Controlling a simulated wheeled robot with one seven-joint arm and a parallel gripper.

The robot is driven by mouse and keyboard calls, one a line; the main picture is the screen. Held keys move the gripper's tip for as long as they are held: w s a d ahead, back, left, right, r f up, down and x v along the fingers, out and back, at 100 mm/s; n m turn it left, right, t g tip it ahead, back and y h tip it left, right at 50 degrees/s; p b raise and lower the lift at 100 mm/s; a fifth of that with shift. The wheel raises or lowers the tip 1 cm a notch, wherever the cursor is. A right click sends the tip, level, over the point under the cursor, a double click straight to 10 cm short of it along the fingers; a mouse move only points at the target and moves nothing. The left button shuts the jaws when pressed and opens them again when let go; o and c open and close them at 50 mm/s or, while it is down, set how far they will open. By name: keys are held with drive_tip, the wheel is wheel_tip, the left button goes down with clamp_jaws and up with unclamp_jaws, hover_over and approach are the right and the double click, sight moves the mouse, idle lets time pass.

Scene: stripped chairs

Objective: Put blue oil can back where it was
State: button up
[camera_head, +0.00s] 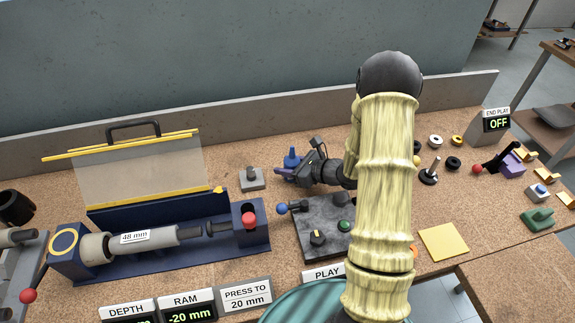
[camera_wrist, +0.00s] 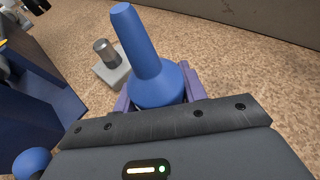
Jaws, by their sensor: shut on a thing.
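The blue oil can (camera_head: 292,158) is at the back of the workbench, behind the dark control plate. In the wrist view the blue oil can (camera_wrist: 152,70) shows a round body and a tapering spout pointing up and slightly left. My gripper (camera_head: 290,172) is shut on the can's body; its purple fingers (camera_wrist: 158,92) sit on both sides of it. The can looks close to upright. Its base is hidden by my gripper, so I cannot tell whether it touches the bench.
A grey block with a metal peg (camera_head: 252,178) stands just left of the can. The blue press with a clear guard (camera_head: 150,215) fills the left. A dark plate with knobs (camera_head: 318,226) lies in front. The back ledge (camera_head: 240,122) runs behind. A yellow square (camera_head: 443,243) lies right.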

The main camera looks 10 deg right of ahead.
drive_tip(key=shift+f, duration=0.15)
drive_tip(key=o, duration=1.2)
drive_tip(key=shift+r, duration=0.25)
drive_tip(key=v, duration=1.2)
